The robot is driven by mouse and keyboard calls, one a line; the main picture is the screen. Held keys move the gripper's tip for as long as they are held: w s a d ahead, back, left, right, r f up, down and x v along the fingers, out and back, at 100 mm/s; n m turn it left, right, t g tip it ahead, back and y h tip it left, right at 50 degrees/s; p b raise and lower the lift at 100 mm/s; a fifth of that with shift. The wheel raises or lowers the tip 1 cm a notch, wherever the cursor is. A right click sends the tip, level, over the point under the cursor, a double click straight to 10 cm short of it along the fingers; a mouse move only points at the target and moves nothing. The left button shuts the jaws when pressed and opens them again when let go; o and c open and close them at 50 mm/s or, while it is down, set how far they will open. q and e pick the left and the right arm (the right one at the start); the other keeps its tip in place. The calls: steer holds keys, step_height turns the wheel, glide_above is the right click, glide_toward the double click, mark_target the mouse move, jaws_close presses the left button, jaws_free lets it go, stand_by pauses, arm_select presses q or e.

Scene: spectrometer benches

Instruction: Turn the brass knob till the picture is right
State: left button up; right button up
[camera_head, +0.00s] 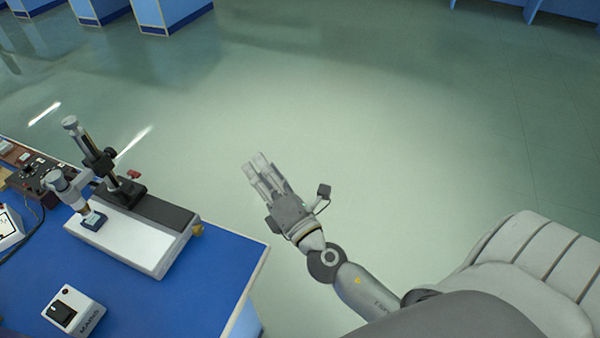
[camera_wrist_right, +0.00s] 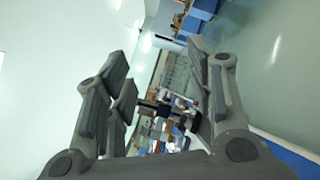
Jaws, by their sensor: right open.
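The brass knob (camera_head: 198,230) sticks out of the right end of a white and dark grey instrument base (camera_head: 150,250) on the blue bench. A dark post with a tilted tube (camera_head: 88,140) stands on that base. A small dark blue block (camera_head: 94,221) sits on its white top. My right gripper (camera_head: 258,163) is open and empty over the floor, to the right of the bench and apart from the knob. Its spread fingers (camera_wrist_right: 160,85) also show in the right wrist view, with nothing between them up close. My left gripper is not in view. No picture on a screen can be made out.
The blue bench (camera_head: 215,290) ends at a pale edge on its right. A white switch box marked MAINS (camera_head: 75,312) stands near its front. A dark control box (camera_head: 38,178) and cables are at the far left. Open floor (camera_head: 350,130) lies right of the bench.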

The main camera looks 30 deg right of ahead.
steer(key=s+d+f+m+g+h, duration=0.2)
steer(key=d+m+h, duration=0.3)
steer(key=m, duration=0.5)
steer(key=shift+s+d+g+h, duration=0.4)
steer(key=shift+d+g, duration=0.1)
steer(key=shift+d, duration=0.6)
steer(key=shift+w+f, duration=0.1)
steer(key=shift+f, duration=0.1)
